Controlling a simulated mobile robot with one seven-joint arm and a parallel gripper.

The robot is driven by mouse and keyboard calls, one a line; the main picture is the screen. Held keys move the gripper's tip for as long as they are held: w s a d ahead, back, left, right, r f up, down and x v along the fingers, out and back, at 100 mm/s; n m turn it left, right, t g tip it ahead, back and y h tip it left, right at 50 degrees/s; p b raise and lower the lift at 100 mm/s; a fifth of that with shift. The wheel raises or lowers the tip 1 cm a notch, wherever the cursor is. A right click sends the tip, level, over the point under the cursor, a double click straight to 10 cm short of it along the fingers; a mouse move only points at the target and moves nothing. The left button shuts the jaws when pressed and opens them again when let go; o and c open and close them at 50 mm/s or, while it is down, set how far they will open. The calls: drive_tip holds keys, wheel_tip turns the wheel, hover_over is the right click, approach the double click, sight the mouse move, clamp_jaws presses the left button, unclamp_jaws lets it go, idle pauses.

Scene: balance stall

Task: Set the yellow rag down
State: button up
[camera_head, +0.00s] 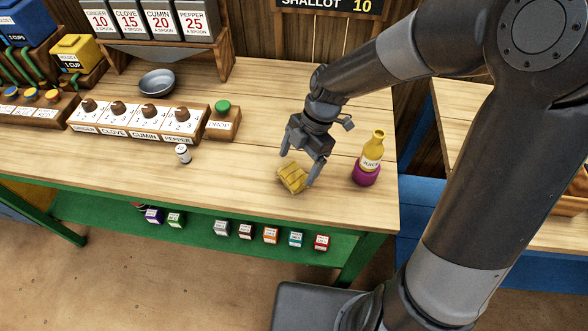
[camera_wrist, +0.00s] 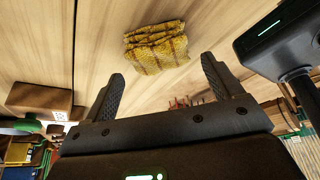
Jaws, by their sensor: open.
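The yellow rag (camera_head: 292,178) lies folded on the wooden counter (camera_head: 240,160), near its front edge. In the wrist view the rag (camera_wrist: 157,48) shows a woven pattern and sits beyond my fingertips, between their lines. My gripper (camera_head: 300,170) is above and beside the rag in the head view, with its fingers pointing down. In the wrist view my gripper (camera_wrist: 163,75) has its two fingers wide apart with nothing between them. The rag appears to rest on the counter, clear of both fingers.
A small white shaker (camera_head: 183,153), a dial box (camera_head: 135,121), a green button box (camera_head: 223,120) and a grey bowl (camera_head: 157,82) are to the left. Bare counter lies between shaker and rag.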

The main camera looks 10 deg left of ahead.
drive_tip(key=v, duration=0.8)
drive_tip(key=s+d+r+m+t+h, duration=0.1)
drive_tip(key=s+d+r+m+t, duration=0.3)
drive_tip(key=d+m, duration=0.5)
drive_tip(key=s+d+r+m+t+h, duration=0.2)
drive_tip(key=s+d+r+m, duration=0.6)
drive_tip(key=m, duration=1)
drive_tip(key=d+t, duration=0.1)
drive_tip(key=t, duration=0.1)
drive_tip(key=shift+d+t, duration=0.4)
